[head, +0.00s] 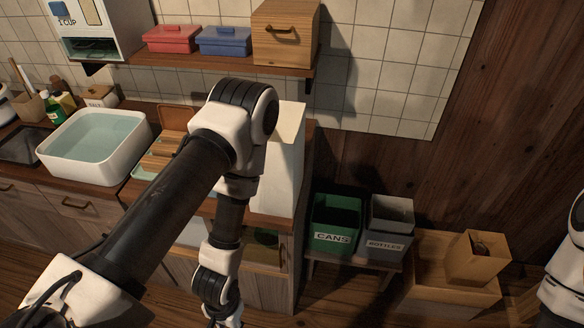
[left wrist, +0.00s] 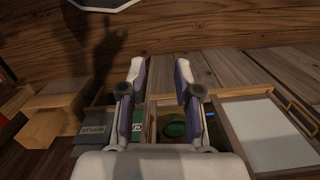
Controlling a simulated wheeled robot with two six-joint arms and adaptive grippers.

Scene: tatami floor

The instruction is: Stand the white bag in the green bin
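The white bag (head: 282,180) stands upright at the right end of the wooden counter, partly hidden behind my left arm. The green bin (head: 336,222), labelled CANS, is on a low stand to the right of the counter; its dark inside looks empty. In the left wrist view, the green bin (left wrist: 137,131) shows partly behind a finger. My left gripper (left wrist: 160,62) is open with nothing between its fingers; the bag cannot be made out there. In the head view my left arm reaches down in front of the counter, its gripper below the frame. My right gripper is out of view.
A grey BOTTLES bin (head: 390,225) adjoins the green bin. A wooden crate (head: 452,290) with a box (head: 478,258) is farther right. A white basin (head: 95,147) sits on the counter. A shelf (head: 200,78) with boxes hangs above.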

